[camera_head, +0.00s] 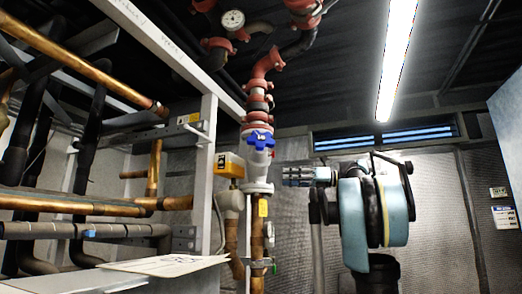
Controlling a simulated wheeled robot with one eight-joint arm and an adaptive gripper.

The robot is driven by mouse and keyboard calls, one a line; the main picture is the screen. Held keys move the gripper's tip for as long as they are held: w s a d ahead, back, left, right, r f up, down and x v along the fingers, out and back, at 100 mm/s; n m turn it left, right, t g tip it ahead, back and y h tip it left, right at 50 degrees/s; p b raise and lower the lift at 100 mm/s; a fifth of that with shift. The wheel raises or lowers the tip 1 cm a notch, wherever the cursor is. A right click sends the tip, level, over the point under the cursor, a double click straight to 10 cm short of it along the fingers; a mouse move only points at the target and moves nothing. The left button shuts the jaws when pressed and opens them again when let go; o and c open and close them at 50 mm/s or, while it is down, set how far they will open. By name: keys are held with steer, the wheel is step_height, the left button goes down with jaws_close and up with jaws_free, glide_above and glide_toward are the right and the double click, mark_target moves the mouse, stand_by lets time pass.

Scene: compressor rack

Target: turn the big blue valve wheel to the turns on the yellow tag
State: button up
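My gripper (288,176) points left from the end of my light blue arm. In the picture it is below and right of the wheel, apart from it. Its fingers are small and seen from the side, so I cannot tell whether they are open or shut. No object shows in it.
A yellow box (230,164) with a dark label sits left of the pipe. A white frame post (202,170) and copper pipes (75,205) fill the left. A pale sheet (165,265) lies at lower left.

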steer(key=w+d+r+m+y, duration=0.25)
steer(key=d+r, duration=0.25)
steer(key=r, duration=0.6)
glide_toward(261, 140)
steer(key=shift+y, duration=0.45)
steer(key=x, duration=0.3)
steer(key=w+x, duration=0.1)
steer(key=x, duration=0.3)
steer(key=w+x, duration=0.1)
steer(key=x, duration=0.2)
steer(key=shift+w+a, duration=0.1)
steer(key=shift+a, duration=0.05)
jaws_close()
